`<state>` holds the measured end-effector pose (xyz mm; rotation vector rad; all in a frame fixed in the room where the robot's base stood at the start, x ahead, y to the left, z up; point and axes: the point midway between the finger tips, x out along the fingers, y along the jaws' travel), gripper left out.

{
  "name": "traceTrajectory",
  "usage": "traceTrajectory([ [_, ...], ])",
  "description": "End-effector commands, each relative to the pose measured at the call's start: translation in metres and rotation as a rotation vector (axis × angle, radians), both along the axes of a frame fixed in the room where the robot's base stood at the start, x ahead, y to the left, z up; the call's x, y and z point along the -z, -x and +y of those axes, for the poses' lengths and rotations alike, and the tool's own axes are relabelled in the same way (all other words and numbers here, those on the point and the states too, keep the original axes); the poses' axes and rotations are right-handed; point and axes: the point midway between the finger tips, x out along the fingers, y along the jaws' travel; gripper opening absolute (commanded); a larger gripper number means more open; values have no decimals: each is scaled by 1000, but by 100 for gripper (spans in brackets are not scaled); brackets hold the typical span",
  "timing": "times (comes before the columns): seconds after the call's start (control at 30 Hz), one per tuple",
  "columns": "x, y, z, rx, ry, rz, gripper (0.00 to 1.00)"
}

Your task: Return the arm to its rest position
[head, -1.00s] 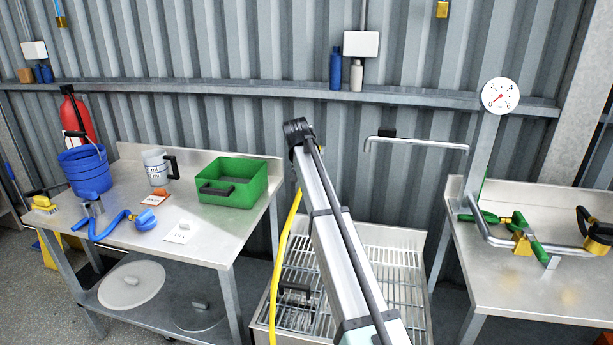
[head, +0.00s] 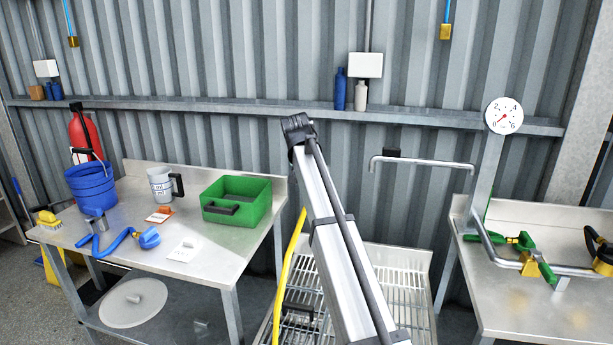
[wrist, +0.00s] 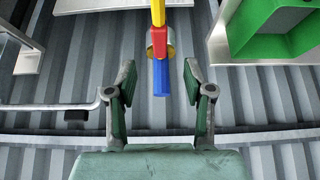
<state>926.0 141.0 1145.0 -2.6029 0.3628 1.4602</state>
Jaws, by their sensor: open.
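My gripper (wrist: 159,68) shows in the wrist view with its two green-padded fingers spread apart. A yellow, red and blue bar (wrist: 160,75) shows between and beyond the fingers, with a silver ring around it; neither finger appears to touch it. In the head view my arm rises from the bottom centre to a dark joint, and my gripper cannot be made out there.
A green tote (head: 237,200), a blue bucket (head: 90,185) and a mug (head: 160,184) stand on the left table (head: 222,245). A bent pipe (head: 425,160) and a gauge (head: 504,116) stand right of my arm. A wire rack (head: 398,285) lies behind it.

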Motion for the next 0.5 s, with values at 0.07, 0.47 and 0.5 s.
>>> traceTrajectory([
  [0.07,0,0,0,-12,6,1,52],
  [0.47,146,55,-5,-227,49,95,52],
  [0.5,170,63,-8,-239,50,117,52],
])
